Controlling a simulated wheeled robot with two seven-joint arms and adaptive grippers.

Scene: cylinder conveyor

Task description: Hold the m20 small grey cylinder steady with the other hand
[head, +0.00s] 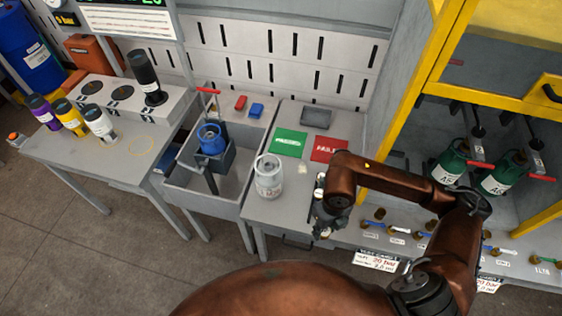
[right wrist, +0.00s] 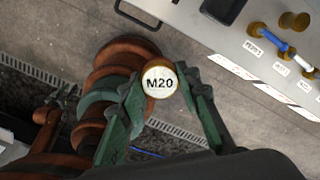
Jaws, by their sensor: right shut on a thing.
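A small light grey cylinder (head: 268,180) with an open ring-shaped top and a label stands upright on the grey table, just right of the sink. My right gripper (head: 322,232) is right of it and apart from it, over the table's front edge. In the right wrist view its green fingers are shut on a round brass-rimmed piece (right wrist: 159,82) with a white face marked M20. The rest of that piece is hidden behind its face.
A blue cylinder (head: 211,138) sits in a holder in the sink (head: 233,183). A green mat (head: 289,143) and a red mat (head: 329,150) lie behind the grey cylinder. Brass fittings (head: 432,223) line the bench at right; a yellow-framed cabinet (head: 424,75) rises behind.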

